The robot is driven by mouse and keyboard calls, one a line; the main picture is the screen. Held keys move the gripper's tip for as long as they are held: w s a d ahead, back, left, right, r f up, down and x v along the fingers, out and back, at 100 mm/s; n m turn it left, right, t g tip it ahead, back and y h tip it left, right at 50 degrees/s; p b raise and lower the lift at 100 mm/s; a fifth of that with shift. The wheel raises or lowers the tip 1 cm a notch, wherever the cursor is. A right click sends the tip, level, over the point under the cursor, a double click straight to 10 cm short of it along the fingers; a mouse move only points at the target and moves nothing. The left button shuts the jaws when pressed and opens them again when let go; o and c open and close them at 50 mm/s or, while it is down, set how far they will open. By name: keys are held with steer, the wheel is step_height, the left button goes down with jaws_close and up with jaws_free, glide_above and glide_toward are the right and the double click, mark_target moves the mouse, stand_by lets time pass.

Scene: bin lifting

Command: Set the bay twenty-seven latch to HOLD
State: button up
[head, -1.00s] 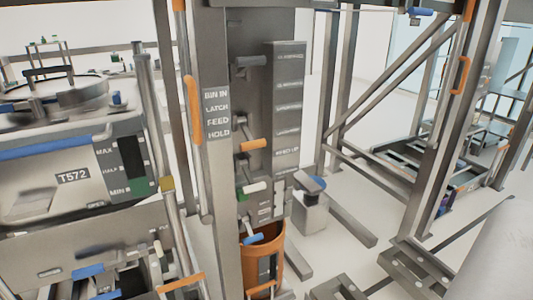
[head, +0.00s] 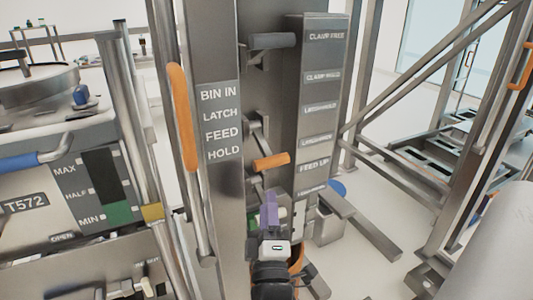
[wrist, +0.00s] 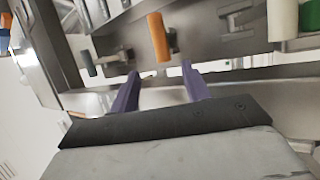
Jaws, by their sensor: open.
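A steel column carries a row of levers beside a plate (head: 220,122) reading BIN IN, LATCH, FEED, HOLD. An orange-handled lever (head: 271,161) sticks out beside the narrow label strip (head: 318,110), near its latch and FEED UP labels; some lettering is blurred. A dark grey-handled lever (head: 272,41) is above it, near CLAMP FREE. My gripper (head: 269,208), with purple fingers, is open and empty below the orange handle in the head view. In the wrist view, my gripper (wrist: 160,80) points toward the orange handle (wrist: 158,37), apart from it. No bay number is readable.
A white handle (wrist: 282,20) and a green part (wrist: 310,17) are at the wrist view's right. An orange grab bar (head: 182,117) runs along the column's left. Steel frames stand right, with open floor between.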

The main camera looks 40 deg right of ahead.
mark_target(271, 153)
steer(key=x, duration=0.4)
steer(key=p+x, duration=0.1)
steer(key=x, duration=0.3)
steer(key=d+x, duration=0.1)
steer(key=x, duration=0.3)
steer(key=shift+d+f+p, duration=0.1)
steer(key=shift+d+p, duration=0.05)
steer(key=shift+p, duration=0.15)
steer(key=shift+w+d, duration=0.35)
steer(key=shift+w, duration=0.05)
steer(key=shift+c, duration=0.5)
jaws_close()
